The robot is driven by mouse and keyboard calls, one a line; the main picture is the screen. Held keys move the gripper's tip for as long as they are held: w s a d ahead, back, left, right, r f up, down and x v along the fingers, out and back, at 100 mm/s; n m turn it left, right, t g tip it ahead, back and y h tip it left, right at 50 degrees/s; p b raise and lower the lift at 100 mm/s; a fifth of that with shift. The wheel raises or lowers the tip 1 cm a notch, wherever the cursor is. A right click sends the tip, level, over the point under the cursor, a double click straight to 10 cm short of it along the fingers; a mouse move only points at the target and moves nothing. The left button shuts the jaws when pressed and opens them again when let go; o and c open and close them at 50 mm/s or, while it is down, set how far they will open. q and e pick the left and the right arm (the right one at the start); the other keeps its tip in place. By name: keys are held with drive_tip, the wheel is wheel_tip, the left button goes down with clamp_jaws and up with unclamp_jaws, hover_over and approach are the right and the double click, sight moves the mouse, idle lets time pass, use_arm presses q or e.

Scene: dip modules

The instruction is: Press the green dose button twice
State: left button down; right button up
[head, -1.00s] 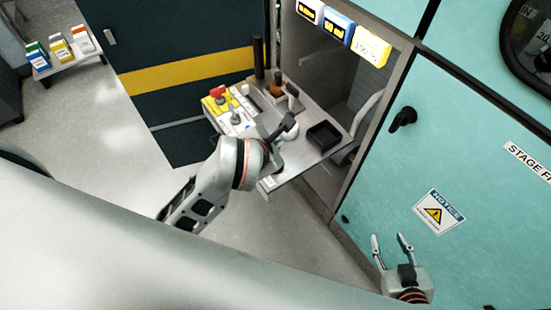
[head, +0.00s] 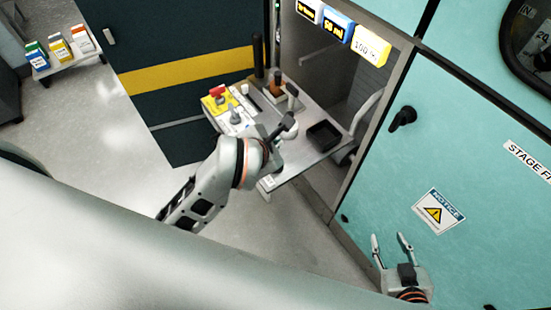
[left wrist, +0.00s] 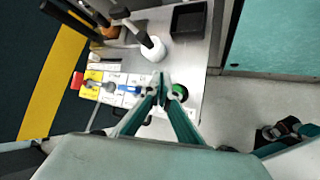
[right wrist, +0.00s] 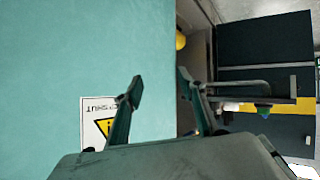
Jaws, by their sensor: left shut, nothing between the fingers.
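The green dose button (left wrist: 179,92) shows in the left wrist view on the metal shelf panel, just right of my left fingertips. My left gripper (left wrist: 161,82) is shut and empty, with its tips beside the button. I cannot tell whether they touch it. In the head view my left gripper (head: 284,128) is over the shelf and my arm hides the button. My right gripper (head: 392,240) is open and empty in front of the teal cabinet door; it also shows in the right wrist view (right wrist: 158,82).
The shelf (head: 318,151) carries a black square tray (head: 323,135), a red button on a yellow base (head: 217,92), labelled controls and upright levers. A white cylinder (left wrist: 153,48) stands beyond my left fingertips. The teal door (head: 460,170) has a black handle (head: 402,118).

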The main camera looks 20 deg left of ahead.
idle(0.7)
use_arm(q)
wheel_tip(320, 180, up, 4)
drive_tip(key=p, duration=0.7)
drive_tip(key=shift+p, duration=0.35)
use_arm(e)
drive_tip(key=shift+m+g, duration=0.3)
drive_tip(key=r, duration=0.1)
drive_tip(key=s+r, duration=0.2)
drive_tip(key=r, duration=0.1)
drive_tip(key=shift+a+r, duration=0.1)
drive_tip(key=shift+a, duration=0.15)
use_arm(q)
drive_tip(key=shift+f, duration=0.15)
wheel_tip(320, 180, down, 8)
drive_tip(key=b, duration=0.7)
drive_tip(key=shift+f+b, duration=0.4)
drive_tip(key=shift+b, duration=0.15)
drive_tip(key=shift+r, duration=0.1)
use_arm(e)
wheel_tip(320, 180, down, 8)
drive_tip(key=shift+s+a, duration=0.25)
drive_tip(key=shift+s, duration=0.2)
